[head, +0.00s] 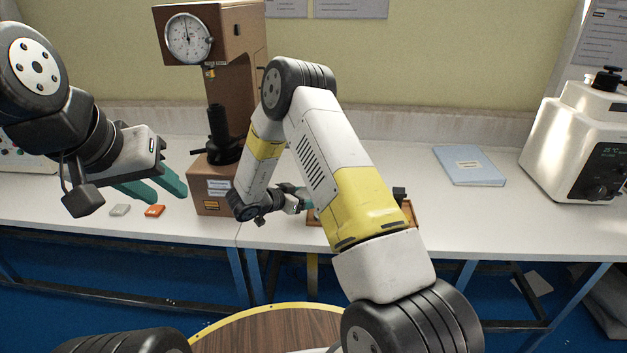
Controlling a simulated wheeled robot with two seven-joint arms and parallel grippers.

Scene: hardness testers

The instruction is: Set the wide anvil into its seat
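The brown hardness tester (235,90) stands on the bench with a round dial at its top. Its black spindle (218,125) rises below the head, and its upper end looks bare, with no wide plate on it. I cannot make out the wide anvil; my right arm hides much of the bench in front of it. My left gripper (160,188) hangs left of the tester, its two teal fingers apart and nothing between them. My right gripper (304,196) is low by the wooden tray (411,214), right of the tester; its fingertips are mostly hidden behind my arm.
A small black part (399,193) shows at the tray's right end. A blue folder (469,165) and a white machine (580,140) are to the right, with clear bench around the folder.

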